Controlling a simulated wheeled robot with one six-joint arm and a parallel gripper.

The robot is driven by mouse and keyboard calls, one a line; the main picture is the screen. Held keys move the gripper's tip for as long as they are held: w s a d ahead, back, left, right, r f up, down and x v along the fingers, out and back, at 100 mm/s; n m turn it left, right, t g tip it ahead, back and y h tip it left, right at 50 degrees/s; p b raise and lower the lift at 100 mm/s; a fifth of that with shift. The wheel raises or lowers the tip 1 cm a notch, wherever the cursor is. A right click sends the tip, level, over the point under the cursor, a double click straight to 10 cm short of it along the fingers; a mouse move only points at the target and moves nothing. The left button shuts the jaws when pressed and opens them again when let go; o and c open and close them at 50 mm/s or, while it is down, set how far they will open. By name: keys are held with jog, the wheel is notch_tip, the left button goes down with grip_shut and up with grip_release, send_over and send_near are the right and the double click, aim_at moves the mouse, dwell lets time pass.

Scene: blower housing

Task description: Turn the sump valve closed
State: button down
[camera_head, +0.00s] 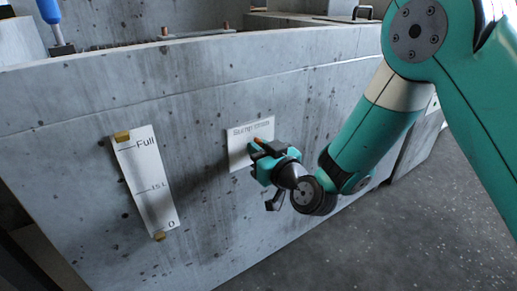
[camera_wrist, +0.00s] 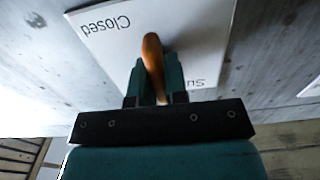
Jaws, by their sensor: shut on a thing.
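The sump valve's white label plate (camera_head: 250,133) is on the grey concrete wall, left of my arm. In the wrist view the plate (camera_wrist: 190,30) shows upside down, with the word "Closed" at its left and the letters "Su" near its lower right. The valve's orange-brown lever (camera_wrist: 152,55) stands in front of the plate, its upper end bare. My gripper (camera_wrist: 155,88) is shut on the lever's lower part, and its fingers hide that part. In the head view my gripper (camera_head: 256,152) covers the plate's lower right corner.
A blue-handled tool (camera_head: 52,18) stands at the wall's top left. Open floor (camera_head: 400,240) lies at the right.

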jog(key=shift+m, duration=0.3)
jog(key=m, duration=0.3)
jog(key=shift+w+d+m, duration=0.1)
jog(key=shift+m, duration=0.2)
jog(key=m, duration=0.4)
jog(key=shift+d+m, duration=0.1)
jog(key=shift+m, duration=0.2)
jog(key=m, duration=0.9)
jog(key=shift+w+d+f, duration=0.1)
jog(key=shift+w+f, duration=0.05)
jog(key=shift+f, duration=0.15)
jog(key=c, duration=1.1)
grip_release()
jog(key=shift+c, duration=0.2)
